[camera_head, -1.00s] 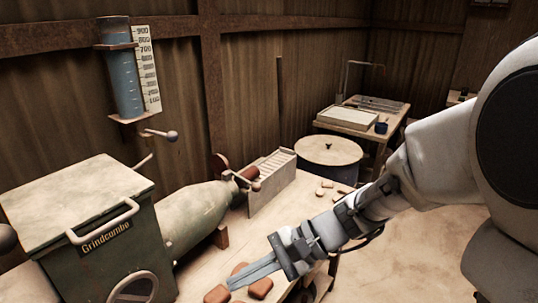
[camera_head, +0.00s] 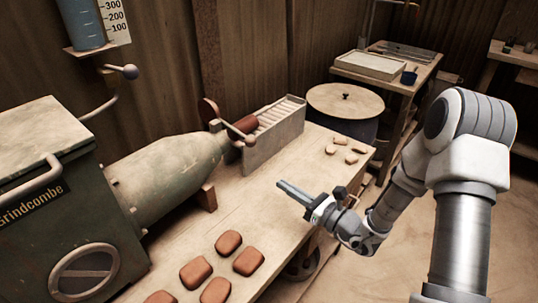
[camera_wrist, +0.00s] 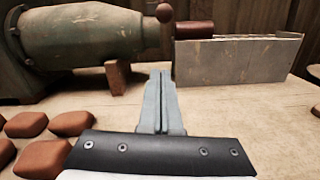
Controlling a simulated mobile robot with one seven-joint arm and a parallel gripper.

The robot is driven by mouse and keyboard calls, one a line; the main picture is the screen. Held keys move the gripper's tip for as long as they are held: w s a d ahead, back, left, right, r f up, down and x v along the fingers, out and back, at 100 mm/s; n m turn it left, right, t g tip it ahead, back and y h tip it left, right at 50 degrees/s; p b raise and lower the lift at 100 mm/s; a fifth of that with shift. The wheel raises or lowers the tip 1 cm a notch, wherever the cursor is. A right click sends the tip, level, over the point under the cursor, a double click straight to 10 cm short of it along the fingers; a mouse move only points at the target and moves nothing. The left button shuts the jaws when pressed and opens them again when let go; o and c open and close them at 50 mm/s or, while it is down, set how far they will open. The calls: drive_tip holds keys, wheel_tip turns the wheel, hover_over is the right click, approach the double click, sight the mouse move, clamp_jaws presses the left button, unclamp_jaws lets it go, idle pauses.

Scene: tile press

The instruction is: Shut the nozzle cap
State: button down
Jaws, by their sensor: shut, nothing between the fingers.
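The green machine's barrel (camera_head: 165,170) narrows to a nozzle (camera_head: 217,140) at its right end; it also shows in the wrist view (camera_wrist: 90,35). A round reddish-brown disc, apparently the nozzle cap (camera_head: 209,110), stands raised above the nozzle, off its mouth. A rod with a ball knob (camera_head: 250,140) crosses in front of the nozzle; the knob shows in the wrist view (camera_wrist: 163,12). A reddish clay roll (camera_head: 243,124) lies right of the nozzle. My gripper (camera_head: 280,184) is shut and empty above the bench, in front of the nozzle and apart from it.
A grey slotted box (camera_head: 275,138) stands right of the nozzle. Several reddish clay lumps (camera_head: 229,242) lie at the bench's near left, and pale pieces (camera_head: 352,158) at its far right. A lidded drum (camera_head: 345,100) stands behind. The bench (camera_head: 255,205) before the nozzle is mostly clear.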

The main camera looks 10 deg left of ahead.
drive_tip(key=w+a+r+b, duration=0.2)
drive_tip(key=w+a+r, duration=0.2)
drive_tip(key=w+a, duration=0.2)
drive_tip(key=shift+w+a+r, duration=0.2)
drive_tip(key=shift+a, duration=1.1)
drive_tip(key=shift+r, duration=0.15)
drive_tip(key=shift+s+d+r+h+p, duration=0.1)
drive_tip(key=shift+r+h+p, duration=0.3)
drive_tip(key=shift+p, duration=0.6)
